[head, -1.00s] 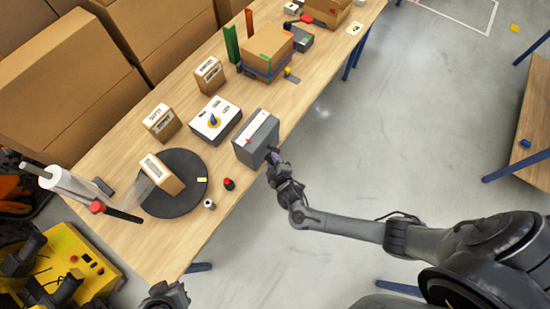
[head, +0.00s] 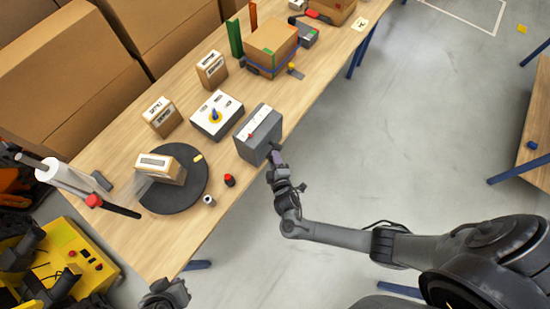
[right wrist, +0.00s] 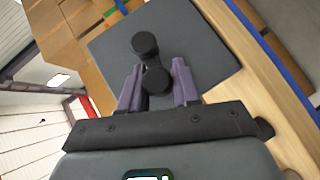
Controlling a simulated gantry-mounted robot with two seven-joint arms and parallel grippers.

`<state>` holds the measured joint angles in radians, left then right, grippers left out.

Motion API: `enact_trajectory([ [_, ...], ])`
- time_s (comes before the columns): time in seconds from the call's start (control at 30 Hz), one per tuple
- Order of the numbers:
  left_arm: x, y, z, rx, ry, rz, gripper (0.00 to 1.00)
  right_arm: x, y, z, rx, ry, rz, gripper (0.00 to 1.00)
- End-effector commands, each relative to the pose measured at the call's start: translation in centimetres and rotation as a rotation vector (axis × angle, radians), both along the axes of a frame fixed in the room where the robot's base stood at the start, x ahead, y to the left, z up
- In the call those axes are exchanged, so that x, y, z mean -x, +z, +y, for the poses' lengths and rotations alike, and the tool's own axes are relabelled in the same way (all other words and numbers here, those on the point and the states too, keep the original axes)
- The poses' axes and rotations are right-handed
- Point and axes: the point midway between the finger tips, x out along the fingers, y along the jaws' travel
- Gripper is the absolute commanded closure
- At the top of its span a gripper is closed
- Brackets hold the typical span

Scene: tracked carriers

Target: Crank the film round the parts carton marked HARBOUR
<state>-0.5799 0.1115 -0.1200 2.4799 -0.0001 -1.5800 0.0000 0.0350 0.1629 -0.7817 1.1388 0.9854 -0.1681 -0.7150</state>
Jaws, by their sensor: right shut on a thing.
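The carton on the turntable (head: 160,168) has a white label with dark print too small to read. It sits on the black turntable disc (head: 178,205). Clear film (head: 148,186) stretches to it from a white film roll (head: 75,183). The grey crank box (head: 260,137) stands right of the disc. My right gripper (head: 277,158) is at the box's near right side. In the right wrist view its purple fingers (right wrist: 157,84) are shut on a black crank knob (right wrist: 154,80), below a second round black part (right wrist: 144,43). A dark piece at the bottom edge appears to be my left gripper (head: 168,293); its fingers are unclear.
A white-topped box with a blue-and-yellow knob (head: 216,115) and two more labelled cartons (head: 161,116) (head: 212,69) stand behind. A red-capped item (head: 229,180) and a small white cylinder (head: 209,200) lie near the disc. A strapped carton (head: 271,45) stands farther back.

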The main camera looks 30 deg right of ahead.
Motion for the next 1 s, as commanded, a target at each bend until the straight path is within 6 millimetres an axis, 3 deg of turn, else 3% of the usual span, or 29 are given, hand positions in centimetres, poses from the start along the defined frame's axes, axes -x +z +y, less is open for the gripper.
enact_trajectory([
  [0.07, 0.0, 0.0, 0.0, 0.000, 0.000, 0.000, 1.00, 0.1, -0.2, -0.2, 0.002, -0.002, 0.006, 0.99],
  [0.1, 0.0, 0.0, 0.0, 0.000, 0.000, 0.000, 1.00, 0.1, -0.2, -0.2, 0.002, -0.002, 0.006, 0.62],
  [0.2, 0.0, 0.0, 0.0, -0.001, -0.001, 0.000, 1.00, 0.0, -0.2, -0.1, 0.001, -0.001, 0.004, 0.48],
  [0.63, 0.0, 0.1, 0.3, -0.014, -0.009, 0.000, 1.00, 0.8, 0.2, 0.3, -0.001, 0.000, 0.003, 0.48],
  [1.0, 0.0, 0.4, 0.3, -0.011, -0.008, -0.001, 1.00, 6.0, 1.8, 2.3, -0.003, 0.001, 0.004, 0.48],
])
